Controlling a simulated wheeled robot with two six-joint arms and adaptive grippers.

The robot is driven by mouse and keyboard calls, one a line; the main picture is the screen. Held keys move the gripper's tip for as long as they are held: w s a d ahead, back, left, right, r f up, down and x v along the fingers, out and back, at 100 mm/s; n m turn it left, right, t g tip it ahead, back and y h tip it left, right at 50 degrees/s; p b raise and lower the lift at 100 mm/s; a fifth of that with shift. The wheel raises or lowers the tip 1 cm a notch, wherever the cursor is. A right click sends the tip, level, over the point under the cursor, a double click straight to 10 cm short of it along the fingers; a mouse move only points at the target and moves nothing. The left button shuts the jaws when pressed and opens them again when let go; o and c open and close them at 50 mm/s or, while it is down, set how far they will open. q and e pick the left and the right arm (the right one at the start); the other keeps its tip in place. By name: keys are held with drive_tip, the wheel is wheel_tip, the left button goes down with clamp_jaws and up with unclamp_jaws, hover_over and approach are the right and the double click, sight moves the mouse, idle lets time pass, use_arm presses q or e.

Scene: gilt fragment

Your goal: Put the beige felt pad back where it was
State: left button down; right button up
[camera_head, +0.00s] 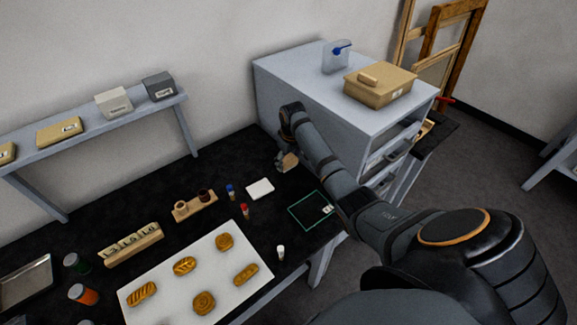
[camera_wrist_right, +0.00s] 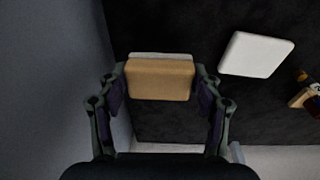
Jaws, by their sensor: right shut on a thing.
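My right gripper (camera_head: 287,163) hangs over the back of the black table, close to the grey cabinet. It is shut on a beige block-like pad (camera_head: 289,162). In the right wrist view the beige pad (camera_wrist_right: 160,80) spans between both fingers of the right gripper (camera_wrist_right: 160,85). A white edge (camera_wrist_right: 161,56) shows just beyond the pad; I cannot tell whether it belongs to the held piece or lies beneath it. A white pad (camera_head: 260,188) lies flat on the table, also seen in the right wrist view (camera_wrist_right: 257,54). My left gripper is not in view.
The grey cabinet (camera_head: 290,85) stands right of the gripper, bearing a cardboard box (camera_head: 385,91) and a clear container (camera_head: 336,58). A green outline (camera_head: 305,212) marks the table. Small bottles, a wooden holder (camera_head: 195,205) and a white board (camera_head: 222,292) with gilt pieces lie in front.

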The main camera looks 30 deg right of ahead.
sight(288, 166)
drive_tip(key=shift+w+f, duration=0.15)
wheel_tip(288, 166, down, 2)
drive_tip(key=shift+f+p, duration=0.15)
drive_tip(key=shift+p, duration=0.45)
drive_tip(key=shift+f, duration=0.45)
drive_tip(key=shift+f, duration=0.15)
drive_tip(key=o, duration=1.5)
drive_tip(key=shift+o, duration=0.2)
drive_tip(key=r, duration=0.4)
drive_tip(key=s+r, duration=0.1)
drive_tip(key=r, duration=0.3)
drive_tip(key=r+b, duration=0.1)
drive_tip(key=r, duration=0.3)
drive_tip(key=shift+s+a+r, duration=0.1)
drive_tip(key=shift+s+r, duration=0.05)
drive_tip(key=shift+s, duration=0.2)
